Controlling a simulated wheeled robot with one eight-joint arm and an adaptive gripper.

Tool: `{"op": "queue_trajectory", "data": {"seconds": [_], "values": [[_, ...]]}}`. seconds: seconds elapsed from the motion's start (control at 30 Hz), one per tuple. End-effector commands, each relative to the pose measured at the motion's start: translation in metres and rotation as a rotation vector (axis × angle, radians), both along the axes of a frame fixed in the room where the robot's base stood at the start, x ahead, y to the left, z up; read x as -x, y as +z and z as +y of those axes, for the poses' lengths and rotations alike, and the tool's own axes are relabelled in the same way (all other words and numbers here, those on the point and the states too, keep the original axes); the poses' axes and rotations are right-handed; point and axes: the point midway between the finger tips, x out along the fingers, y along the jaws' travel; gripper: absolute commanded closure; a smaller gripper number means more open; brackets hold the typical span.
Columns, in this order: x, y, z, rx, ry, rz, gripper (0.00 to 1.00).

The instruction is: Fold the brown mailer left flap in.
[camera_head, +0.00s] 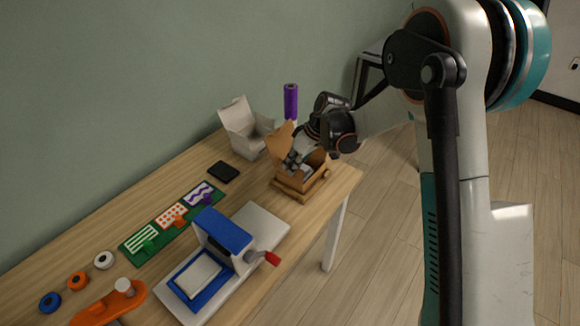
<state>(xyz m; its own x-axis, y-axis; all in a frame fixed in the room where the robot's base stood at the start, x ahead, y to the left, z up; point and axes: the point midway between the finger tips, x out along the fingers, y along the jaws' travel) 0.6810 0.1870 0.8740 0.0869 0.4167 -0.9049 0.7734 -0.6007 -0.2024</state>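The brown mailer (292,190) is a small open box near the far right end of the wooden table. A brown flap (280,145) stands raised at its left back side. Part of another brown panel shows at the right, under my wrist. My gripper (293,163) reaches in from the right, with its fingers low over the box opening, close to the raised flap. I cannot tell whether it touches the flap or whether the fingers are open or shut. My wrist and gripper hide much of the inside and the back of the box.
An open white box (244,143) and a purple roll (290,101) stand behind. A black pad (223,171), a green board (137,250) and a blue press (224,231) with a red-tipped handle are nearer. The wall borders the table (150,189) at the left.

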Motion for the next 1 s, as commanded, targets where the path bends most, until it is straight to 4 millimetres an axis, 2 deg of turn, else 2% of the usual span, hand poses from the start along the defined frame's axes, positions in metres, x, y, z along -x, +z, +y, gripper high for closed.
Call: {"op": "queue_trajectory", "data": {"seconds": [0.5, 1.0], "values": [[-0.016, -0.01, -0.012, -0.257, -0.002, 0.329, 1.0], [-0.02, -0.014, -0.015, -0.371, -0.001, 0.476, 1.0]]}}
